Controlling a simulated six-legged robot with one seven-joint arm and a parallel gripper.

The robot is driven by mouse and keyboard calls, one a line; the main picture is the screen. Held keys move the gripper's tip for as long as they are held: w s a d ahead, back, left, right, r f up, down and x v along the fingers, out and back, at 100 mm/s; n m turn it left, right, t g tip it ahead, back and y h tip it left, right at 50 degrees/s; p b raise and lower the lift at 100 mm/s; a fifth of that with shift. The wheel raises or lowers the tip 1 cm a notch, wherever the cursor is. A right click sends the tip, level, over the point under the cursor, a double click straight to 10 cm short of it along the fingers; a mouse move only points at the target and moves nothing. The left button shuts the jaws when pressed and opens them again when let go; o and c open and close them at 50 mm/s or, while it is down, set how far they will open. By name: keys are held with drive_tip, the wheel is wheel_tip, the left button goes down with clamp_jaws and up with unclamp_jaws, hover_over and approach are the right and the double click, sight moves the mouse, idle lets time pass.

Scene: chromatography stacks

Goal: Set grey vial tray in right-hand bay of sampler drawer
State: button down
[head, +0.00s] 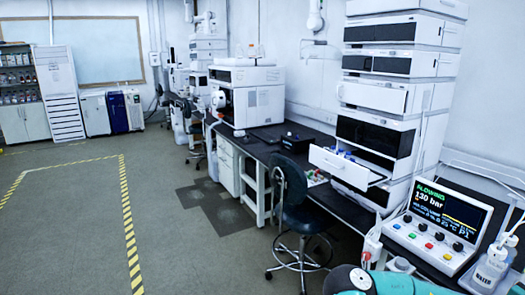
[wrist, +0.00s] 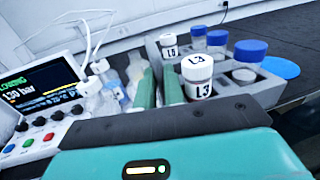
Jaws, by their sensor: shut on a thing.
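The grey vial tray (wrist: 265,88) is close in front in the wrist view. It carries several vials, some with white caps, labelled L3 and L5, and some with blue caps. My gripper (wrist: 159,82) has its green fingers shut on a grey part at the tray's left side. My gripper's housing hides the tray's near lower part, and I cannot tell what is beneath it. The sampler drawer (head: 345,167) is pulled out of the instrument stack in the head view. Small blue items show inside it; its separate bays are too small to tell. The tray is not clearly visible there.
A control box with a lit screen (head: 440,222) stands at the bench's near end, with white bottles (head: 492,265) to its right. A stool (head: 297,215) stands before the bench. A blue disc (wrist: 280,67) lies beyond the tray. The floor at left is open.

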drive_tip(key=w+a+f+n+t+y, duration=0.35)
drive_tip(key=w+a, duration=0.35)
drive_tip(key=a, duration=0.5)
drive_tip(key=w+a+f+n+t+y, duration=0.2)
drive_tip(key=w+a+f+n+t, duration=0.15)
drive_tip(key=w+a, duration=0.6)
drive_tip(key=w+a+f+n+t+y, duration=0.2)
drive_tip(key=w+a+f+t+y, duration=0.3)
drive_tip(key=a, duration=0.9)
drive_tip(key=a+f+n+t+y, duration=0.15)
drive_tip(key=a+n+y, duration=0.5)
drive_tip(key=a, duration=1.95)
drive_tip(key=s+f, duration=0.5)
drive_tip(key=f, duration=0.2)
drive_tip(key=shift+m, duration=0.35)
drive_tip(key=shift+r+g, duration=0.1)
drive_tip(key=shift+g, duration=0.15)
